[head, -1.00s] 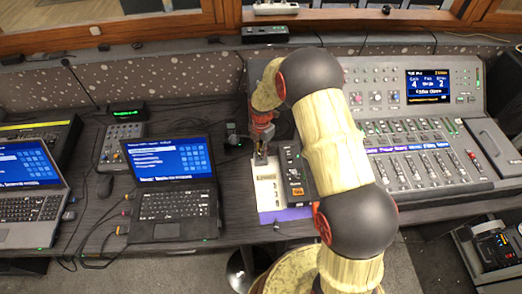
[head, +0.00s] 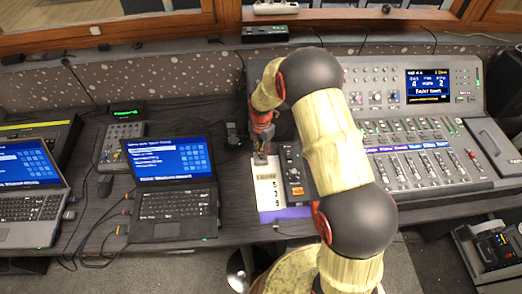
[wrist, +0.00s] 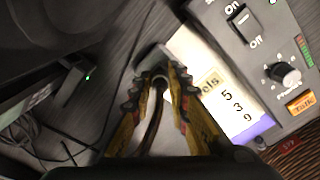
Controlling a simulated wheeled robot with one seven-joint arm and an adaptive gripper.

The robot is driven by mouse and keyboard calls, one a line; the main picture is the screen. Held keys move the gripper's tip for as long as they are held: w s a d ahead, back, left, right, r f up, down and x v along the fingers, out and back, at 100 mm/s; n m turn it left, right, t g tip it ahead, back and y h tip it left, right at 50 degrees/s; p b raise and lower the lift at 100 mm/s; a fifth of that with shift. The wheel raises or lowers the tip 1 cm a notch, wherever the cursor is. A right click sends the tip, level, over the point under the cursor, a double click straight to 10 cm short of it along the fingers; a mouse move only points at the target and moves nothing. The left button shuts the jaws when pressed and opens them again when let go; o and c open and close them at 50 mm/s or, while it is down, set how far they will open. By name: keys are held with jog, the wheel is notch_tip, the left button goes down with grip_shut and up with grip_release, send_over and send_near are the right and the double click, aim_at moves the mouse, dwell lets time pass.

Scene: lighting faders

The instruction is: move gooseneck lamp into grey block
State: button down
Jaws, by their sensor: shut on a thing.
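My gripper (head: 261,152) hangs over the desk between the right laptop and the mixer, at the far end of a white card. In the wrist view its toothed fingers (wrist: 160,82) are shut on a thin dark curved stem, which I take to be the gooseneck lamp (wrist: 154,122). The fingers hide part of the stem. A small grey block (wrist: 151,56) shows just beyond the fingertips, beside the card's edge. I cannot tell whether the stem's end is in the block or only above it.
The white card (head: 268,192) with numbers lies under my gripper, beside a small control box (head: 293,173) with a knob and switch. The mixer (head: 425,150) stands right, the laptop (head: 172,190) left. A black box with a green light (wrist: 75,82) stands close by.

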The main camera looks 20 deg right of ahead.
jog(key=shift+s+f, duration=0.15)
jog(key=shift+f, duration=0.1)
jog(key=c, duration=2)
grip_release()
jog(key=o, duration=0.4)
jog(key=shift+r, duration=0.1)
notch_tip(320, 180, up, 13)
jog(key=shift+f, duration=0.15)
jog(key=s+r+m+t, duration=0.1)
jog(key=s+r+m, duration=0.55)
jog(key=r, duration=0.35)
jog(key=s+r+m+t, duration=0.2)
jog(key=s+r+m, duration=0.45)
jog(key=r, duration=0.45)
jog(key=s+r+m, duration=0.1)
jog(key=s+m, duration=0.3)
jog(key=s, duration=0.2)
jog(key=s+r+m+t, duration=0.1)
jog(key=s+m, duration=0.3)
jog(key=s, duration=0.2)
jog(key=s+r+m+t, duration=0.1)
jog(key=s+r+m, duration=0.1)
jog(key=s, duration=0.4)
jog(key=shift+s+r+m, duration=0.1)
jog(key=shift+m, duration=0.8)
